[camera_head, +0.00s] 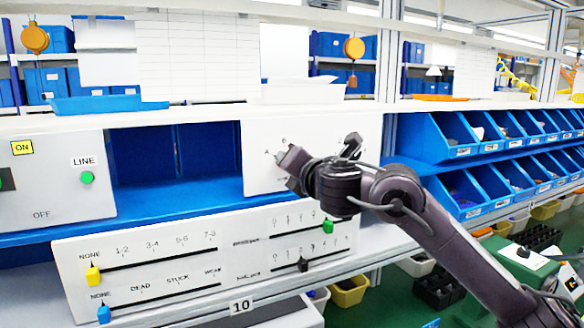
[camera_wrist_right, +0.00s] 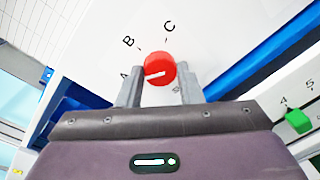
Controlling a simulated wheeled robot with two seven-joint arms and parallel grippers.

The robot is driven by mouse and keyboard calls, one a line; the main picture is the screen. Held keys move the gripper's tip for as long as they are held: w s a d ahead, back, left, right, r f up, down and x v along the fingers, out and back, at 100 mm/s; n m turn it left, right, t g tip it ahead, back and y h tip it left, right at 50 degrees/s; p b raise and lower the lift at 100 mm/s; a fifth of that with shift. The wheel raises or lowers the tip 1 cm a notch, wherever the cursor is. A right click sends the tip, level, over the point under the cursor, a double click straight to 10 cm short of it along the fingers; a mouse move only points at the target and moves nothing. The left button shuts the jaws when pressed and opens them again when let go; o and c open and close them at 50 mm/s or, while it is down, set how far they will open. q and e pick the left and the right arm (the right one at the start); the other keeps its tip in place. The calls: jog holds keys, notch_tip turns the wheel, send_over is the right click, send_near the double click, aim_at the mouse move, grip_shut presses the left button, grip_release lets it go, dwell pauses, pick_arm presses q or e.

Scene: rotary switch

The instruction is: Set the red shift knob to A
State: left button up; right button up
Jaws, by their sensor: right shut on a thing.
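The red shift knob (camera_wrist_right: 160,68) is on a white panel (camera_head: 262,182) and is hidden behind my gripper in the head view. In the right wrist view the letters A, B and C run around its left and upper sides. Its white pointer line lies on its left half and points left, slightly down, roughly towards A. My right gripper (camera_wrist_right: 160,86) has one finger on each side of the knob and is shut on it. It also shows at the panel in the head view (camera_head: 318,160). My left gripper is not in view.
A slider panel (camera_head: 190,262) with yellow, blue, green and black knobs stands below. A white panel (camera_head: 60,195) with a green LINE button is at left. Blue bins (camera_head: 450,140) line the right. An open blue recess (camera_head: 150,160) lies between the upper panels.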

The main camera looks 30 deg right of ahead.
jog(key=shift+f, duration=0.1)
dwell(0.4)
jog(key=o, duration=1)
jog(key=s, duration=0.5)
jog(key=s+b, duration=0.1)
jog(key=s, duration=0.1)
jog(key=shift+s+a+r, duration=0.25)
jog(key=shift+s+a, duration=0.1)
jog(key=shift+s, duration=0.05)
jog(key=shift+f, duration=0.1)
